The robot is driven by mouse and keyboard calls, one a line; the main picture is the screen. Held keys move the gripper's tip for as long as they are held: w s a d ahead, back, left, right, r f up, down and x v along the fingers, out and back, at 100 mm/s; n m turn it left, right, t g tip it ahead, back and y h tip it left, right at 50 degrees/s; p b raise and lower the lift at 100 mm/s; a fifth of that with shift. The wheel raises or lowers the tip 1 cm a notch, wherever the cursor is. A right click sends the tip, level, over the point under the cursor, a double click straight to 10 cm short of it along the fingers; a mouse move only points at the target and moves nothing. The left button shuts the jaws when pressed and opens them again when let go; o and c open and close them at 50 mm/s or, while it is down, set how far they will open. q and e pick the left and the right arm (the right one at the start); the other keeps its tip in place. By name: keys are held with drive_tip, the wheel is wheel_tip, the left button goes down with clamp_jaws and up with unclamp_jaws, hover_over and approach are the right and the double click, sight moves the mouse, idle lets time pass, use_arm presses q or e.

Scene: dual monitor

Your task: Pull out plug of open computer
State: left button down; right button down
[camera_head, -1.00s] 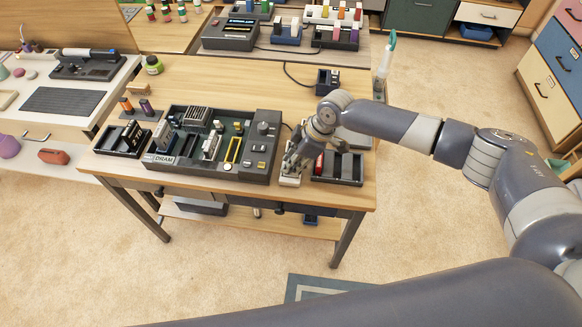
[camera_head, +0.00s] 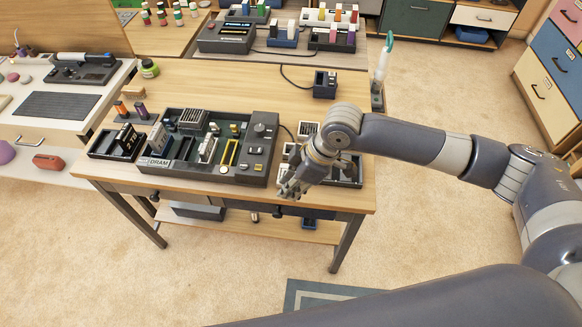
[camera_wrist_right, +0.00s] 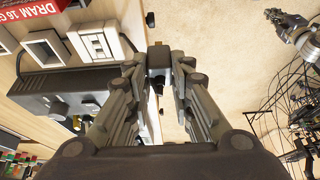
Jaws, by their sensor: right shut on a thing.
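The open computer (camera_head: 245,190) is a dark case with exposed parts and a DRAM label, on the wooden table in the head view. My right gripper (camera_head: 288,190) is at the table's front edge, right of the computer. In the wrist view its fingers (camera_wrist_right: 158,62) are shut on a small dark plug (camera_wrist_right: 158,58). The plug appears clear of the white sockets (camera_wrist_right: 95,42) to its left, with pale floor beyond it. Another white socket with an open square centre (camera_wrist_right: 45,48) is beside them.
A dark tray (camera_head: 350,183) lies behind and right of my right gripper, partly hidden by the arm. Another dark tray (camera_head: 103,150) stands left of the computer. A small dark block (camera_head: 325,85) with a cable sits at the table's back right. Floor is free in front.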

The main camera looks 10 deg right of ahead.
drive_tip(key=s+a+r+p, duration=0.1)
drive_tip(key=s+r+p, duration=0.4)
drive_tip(key=s, duration=0.1)
drive_tip(key=shift+s+r, duration=0.15)
drive_tip(key=shift+s, duration=0.15)
idle(1.1)
